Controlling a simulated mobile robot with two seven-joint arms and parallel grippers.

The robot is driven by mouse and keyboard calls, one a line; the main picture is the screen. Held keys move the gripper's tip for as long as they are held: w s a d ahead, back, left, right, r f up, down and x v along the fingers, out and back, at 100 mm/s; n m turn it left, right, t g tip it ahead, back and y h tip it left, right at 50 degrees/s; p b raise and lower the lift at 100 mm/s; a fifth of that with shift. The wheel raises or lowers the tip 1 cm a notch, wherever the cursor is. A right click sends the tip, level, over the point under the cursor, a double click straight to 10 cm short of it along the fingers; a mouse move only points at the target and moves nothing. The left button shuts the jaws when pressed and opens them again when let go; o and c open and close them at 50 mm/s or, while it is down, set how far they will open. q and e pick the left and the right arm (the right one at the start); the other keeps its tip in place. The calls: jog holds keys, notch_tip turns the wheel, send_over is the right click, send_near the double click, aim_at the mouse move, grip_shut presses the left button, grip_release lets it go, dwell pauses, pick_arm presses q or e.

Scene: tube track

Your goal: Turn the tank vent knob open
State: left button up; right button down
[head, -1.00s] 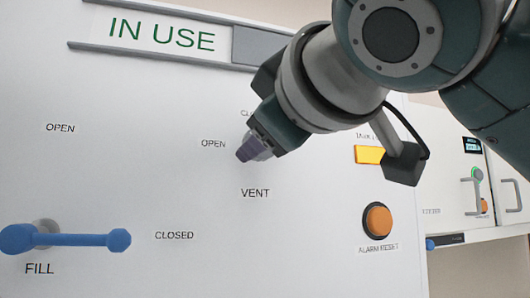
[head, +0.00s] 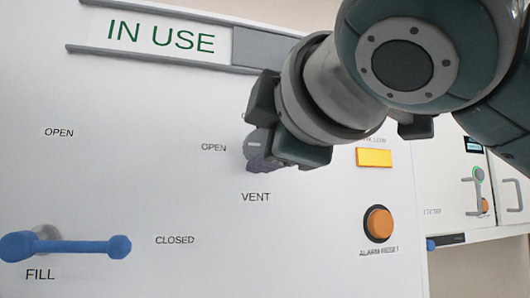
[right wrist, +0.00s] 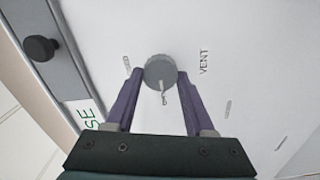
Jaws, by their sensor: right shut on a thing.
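The round grey vent knob (head: 257,143) sits on the white panel, between the OPEN label (head: 214,147) on its left and the VENT label (head: 256,197) below. Its pale mark points left toward OPEN. My right gripper (right wrist: 161,74) is shut on the knob, its purple fingers on either side of it in the right wrist view. In the head view the gripper covers the knob's right side and the label above it. My left gripper is not in view.
A blue FILL lever (head: 65,246) lies level at lower left. An orange alarm reset button (head: 379,223) and a yellow lamp (head: 374,157) are to the right. An IN USE sign (head: 160,36) is above. A white cabinet with handles stands behind at right.

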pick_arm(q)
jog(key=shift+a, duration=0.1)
pick_arm(e)
jog(key=shift+w+d+f, duration=0.1)
jog(key=shift+c, duration=1.3)
grip_release()
